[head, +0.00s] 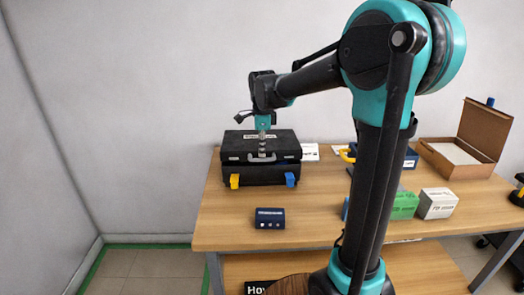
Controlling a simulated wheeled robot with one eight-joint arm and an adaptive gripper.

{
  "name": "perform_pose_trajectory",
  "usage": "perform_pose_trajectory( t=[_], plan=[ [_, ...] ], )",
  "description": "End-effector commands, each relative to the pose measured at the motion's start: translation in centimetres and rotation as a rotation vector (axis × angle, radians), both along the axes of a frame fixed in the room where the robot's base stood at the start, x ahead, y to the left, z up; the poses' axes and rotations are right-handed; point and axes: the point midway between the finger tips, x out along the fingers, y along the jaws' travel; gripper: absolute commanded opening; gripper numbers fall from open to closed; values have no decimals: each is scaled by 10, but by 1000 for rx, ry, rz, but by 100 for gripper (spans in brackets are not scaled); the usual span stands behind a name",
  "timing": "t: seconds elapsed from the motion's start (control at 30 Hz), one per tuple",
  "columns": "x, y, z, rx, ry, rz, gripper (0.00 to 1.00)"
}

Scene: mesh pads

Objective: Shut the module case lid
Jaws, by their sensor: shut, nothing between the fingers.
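The black module case (240,175) stands at the left back of the wooden table. Its lid (233,147) lies down over the base; I cannot tell whether it is fully flush. A grey handle, a yellow latch (234,181) and a blue latch (290,179) show on its front, both latches hanging low. My gripper (262,153) is shut and empty, pointing down at the middle of the lid, in front of or on it. Whether the fingertips touch the lid is too small to tell.
A small dark blue module (270,218) lies on the table (225,233) in front of the case. An open cardboard box (466,165), a green block (404,206) and a white-grey block (437,204) stand on the right. My arm hides part of the table's middle.

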Motion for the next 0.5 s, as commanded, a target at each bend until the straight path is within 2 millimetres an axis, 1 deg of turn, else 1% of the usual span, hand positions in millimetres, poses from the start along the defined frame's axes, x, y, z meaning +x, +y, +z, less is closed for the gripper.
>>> perform_pose_trajectory(
  t=[0.17, 0.4, 0.5],
  plan=[
    [-1, 0, -4, -1, -11, 0, 0],
    [-9, 0, -32, -1, -109, 1, 0],
    [-10, 0, -38, -1, -134, 1, 0]
  ],
)
